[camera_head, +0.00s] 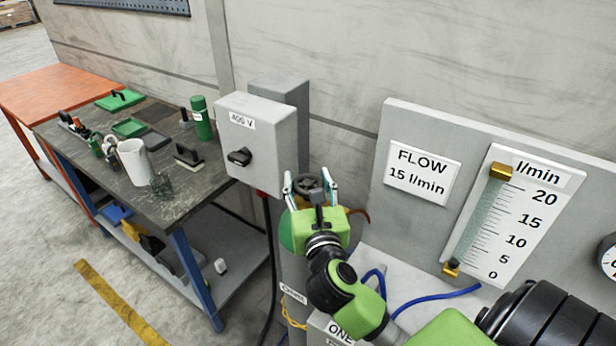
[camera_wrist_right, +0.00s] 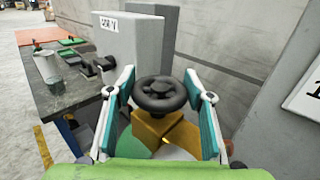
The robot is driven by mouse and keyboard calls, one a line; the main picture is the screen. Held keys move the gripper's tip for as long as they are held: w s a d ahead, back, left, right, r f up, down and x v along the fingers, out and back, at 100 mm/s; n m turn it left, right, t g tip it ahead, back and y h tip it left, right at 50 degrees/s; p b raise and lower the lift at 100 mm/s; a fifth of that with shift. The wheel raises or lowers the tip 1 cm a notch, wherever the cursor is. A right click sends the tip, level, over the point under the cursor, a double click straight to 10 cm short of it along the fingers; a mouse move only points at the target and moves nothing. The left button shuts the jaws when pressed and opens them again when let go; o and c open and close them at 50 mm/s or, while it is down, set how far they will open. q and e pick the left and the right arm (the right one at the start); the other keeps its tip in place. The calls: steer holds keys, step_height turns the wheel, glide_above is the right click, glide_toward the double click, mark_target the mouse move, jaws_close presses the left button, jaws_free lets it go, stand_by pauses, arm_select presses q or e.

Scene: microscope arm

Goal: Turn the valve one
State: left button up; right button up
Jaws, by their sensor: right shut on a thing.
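The valve is a black round handwheel (camera_wrist_right: 160,92) on a brass-coloured body (camera_wrist_right: 163,130), in the middle of the right wrist view. In the head view the handwheel (camera_head: 308,183) shows between the fingers of my right gripper (camera_head: 312,188). My right gripper (camera_wrist_right: 164,88) is shut on the handwheel, with one teal-padded finger on each side of it. A flow gauge (camera_head: 519,215) marked 0 to 20 l/min is on the grey panel at the right. My left gripper is not in view.
A grey switch box (camera_head: 262,123) marked 400 V, with a black knob, stands just left of the valve. A workbench (camera_head: 178,199) with a white jug (camera_head: 134,161) and tools is at the left. A "FLOW 15 l/min" sign (camera_head: 421,174) is on the panel. Blue hose (camera_head: 430,297) lies below it.

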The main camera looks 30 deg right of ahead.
stand_by(0.3)
steer(key=o, duration=1.1)
steer(key=shift+o, duration=0.2)
steer(key=v, duration=1.2)
